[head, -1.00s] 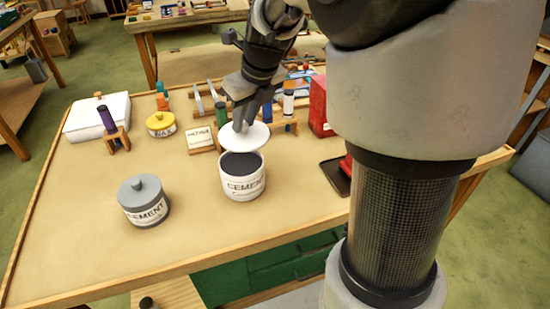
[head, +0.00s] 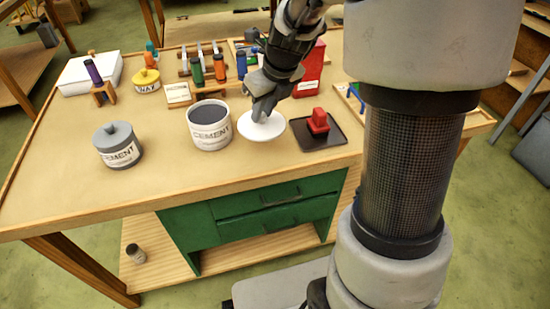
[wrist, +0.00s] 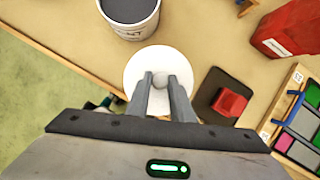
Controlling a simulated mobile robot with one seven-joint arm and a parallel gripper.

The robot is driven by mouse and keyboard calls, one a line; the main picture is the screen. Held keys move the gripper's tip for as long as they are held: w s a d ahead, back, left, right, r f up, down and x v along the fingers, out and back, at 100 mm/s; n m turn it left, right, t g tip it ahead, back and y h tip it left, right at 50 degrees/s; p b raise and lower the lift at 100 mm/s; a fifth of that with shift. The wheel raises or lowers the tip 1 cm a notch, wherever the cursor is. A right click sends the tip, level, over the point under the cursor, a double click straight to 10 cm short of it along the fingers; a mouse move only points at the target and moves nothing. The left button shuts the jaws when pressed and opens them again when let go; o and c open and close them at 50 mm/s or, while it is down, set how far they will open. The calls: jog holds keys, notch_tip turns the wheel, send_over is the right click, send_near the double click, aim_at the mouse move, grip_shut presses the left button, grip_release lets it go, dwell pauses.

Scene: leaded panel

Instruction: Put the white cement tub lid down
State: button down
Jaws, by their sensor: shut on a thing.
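The white cement tub lid (head: 252,130) is a round white disc with a small knob. My gripper (head: 262,115) is shut on the knob from above, and the lid is level, low over or on the table between the open tub and the dark tray; I cannot tell whether it touches the table. In the wrist view the lid (wrist: 140,68) lies under my gripper (wrist: 160,80), with the knob between the fingers. The white cement tub (head: 210,130) stands open to the left of the lid, its dark contents showing.
A grey lidded cement tub (head: 117,148) stands further left. A dark tray (head: 335,132) with a red object (head: 318,121) is close to the lid's right. A red container (head: 311,72) and a rack of coloured bottles stand behind. The table's front edge is near.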

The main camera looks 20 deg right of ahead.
jog(key=shift+s+d+f, duration=0.1)
jog(key=shift+f, duration=0.2)
notch_tip(320, 180, down, 10)
jog(key=b, duration=0.3)
jog(key=shift+r, duration=0.15)
jog(key=c, duration=1.6)
grip_release()
jog(key=shift+o, duration=0.2)
